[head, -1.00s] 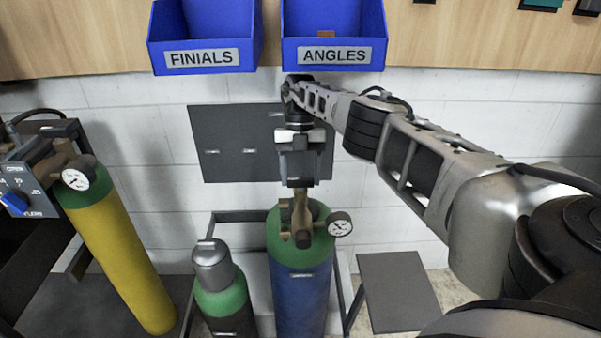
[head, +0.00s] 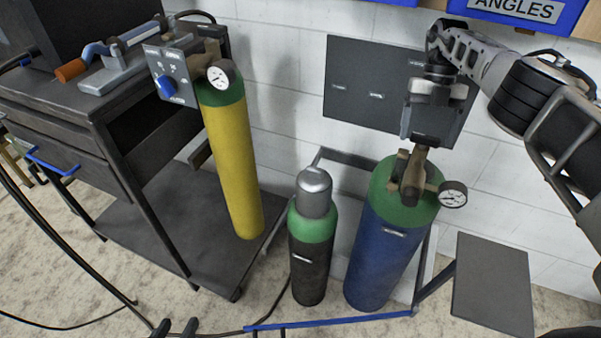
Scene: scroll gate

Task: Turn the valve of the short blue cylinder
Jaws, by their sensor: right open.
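The blue cylinder (head: 385,245) with a green top stands upright right of centre in the head view. Its brownish valve (head: 412,178) sits on top, with a round gauge (head: 453,194) on its right. My right gripper (head: 424,139) points down at the top of the valve, and its jaws are open. The fingertips overlap the valve's upper end in this view, so I cannot tell whether they touch it.
A black cylinder (head: 309,265) with a green shoulder and grey cap stands left of the blue one. A yellow cylinder (head: 235,165) stands on a dark cart (head: 165,225). A grey plate (head: 492,285) lies at the right. A dark panel (head: 365,80) is on the white wall.

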